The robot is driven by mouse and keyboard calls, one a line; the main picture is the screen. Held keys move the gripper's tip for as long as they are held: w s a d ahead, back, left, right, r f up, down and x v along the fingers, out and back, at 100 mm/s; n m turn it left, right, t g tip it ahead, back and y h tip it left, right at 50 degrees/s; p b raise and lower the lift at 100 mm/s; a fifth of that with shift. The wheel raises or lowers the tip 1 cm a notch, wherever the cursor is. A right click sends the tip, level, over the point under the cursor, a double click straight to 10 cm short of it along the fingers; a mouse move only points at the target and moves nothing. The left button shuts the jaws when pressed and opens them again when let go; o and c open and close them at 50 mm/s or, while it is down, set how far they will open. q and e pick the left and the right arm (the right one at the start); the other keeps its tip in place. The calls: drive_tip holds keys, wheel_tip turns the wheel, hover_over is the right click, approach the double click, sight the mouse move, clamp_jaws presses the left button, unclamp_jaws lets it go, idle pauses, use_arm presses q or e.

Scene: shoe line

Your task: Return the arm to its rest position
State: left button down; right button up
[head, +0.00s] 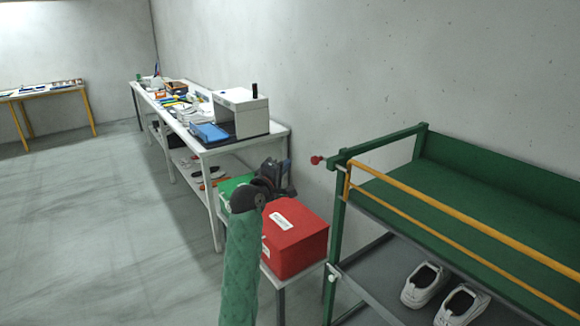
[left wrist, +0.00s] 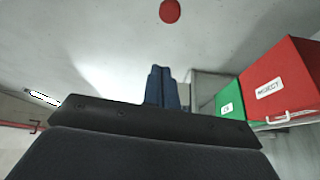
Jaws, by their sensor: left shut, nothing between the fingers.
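My left arm (head: 242,262) in its green sleeve rises from the bottom of the head view. My left gripper (head: 282,177) is dark and sits at the arm's upper end, in front of the wall and above the red box. In the left wrist view its blue fingers (left wrist: 161,88) are together with nothing between them. My right gripper is in neither view.
A red box (head: 297,243) and a green box (head: 229,187) stand close by the left arm. A green rack (head: 425,200) with orange rails and white shoes (head: 424,283) is at right. A long cluttered table (head: 208,148) lies behind. Floor at left is clear.

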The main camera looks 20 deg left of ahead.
use_arm(q)
wheel_tip(320, 180, down, 22)
drive_tip(key=w+d+m+g+y, duration=0.25)
drive_tip(key=m+g, duration=0.25)
drive_tip(key=m, duration=0.7)
drive_tip(key=s+d+f+m+g, duration=0.1)
drive_tip(key=s+f, duration=0.3)
drive_tip(key=f, duration=0.6)
drive_tip(key=s+d+f+m+g, duration=0.1)
drive_tip(key=s+f+g, duration=0.15)
drive_tip(key=f, duration=0.65)
drive_tip(key=s+d+f+m+g, duration=0.1)
drive_tip(key=s+f, duration=0.4)
drive_tip(key=f, duration=0.5)
drive_tip(key=s+d+f+m+g, duration=0.15)
drive_tip(key=s+f+g, duration=0.25)
drive_tip(key=s+f, duration=1.7)
drive_tip(key=s+f+g, duration=0.1)
drive_tip(key=s+f, duration=0.4)
drive_tip(key=s, duration=0.8)
drive_tip(key=s+f+g, duration=0.2)
drive_tip(key=s+f, duration=0.3)
drive_tip(key=s, duration=0.8)
drive_tip(key=shift+s+a+f, duration=0.15)
drive_tip(key=shift+s, duration=0.1)
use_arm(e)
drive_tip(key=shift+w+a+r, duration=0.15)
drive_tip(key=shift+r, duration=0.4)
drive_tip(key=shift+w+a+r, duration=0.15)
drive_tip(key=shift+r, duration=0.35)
